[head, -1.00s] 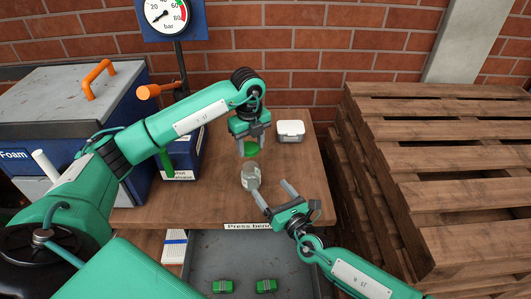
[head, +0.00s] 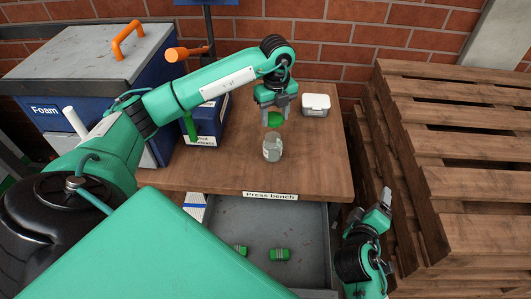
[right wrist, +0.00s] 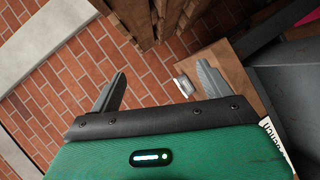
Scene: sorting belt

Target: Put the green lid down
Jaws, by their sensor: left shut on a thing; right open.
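The green lid (head: 275,119) is held in my left gripper (head: 275,117), which is shut on it over the press bench (head: 320,175). A clear glass jar (head: 272,149) stands upright on the bench, just nearer than the lid. The lid looks apart from the jar; its exact height above the bench is hard to tell. My right gripper (head: 386,198) is off the bench's right side, away from the jar. In the right wrist view the right gripper (right wrist: 162,82) is open and empty.
A white box (head: 316,105) stands at the bench's back right. A blue foam machine (head: 75,120) is left. Stacked wooden pallets (head: 460,160) rise at the right. Green pieces (head: 280,254) lie in the grey tray (head: 305,225) below the bench front. The bench's right front is clear.

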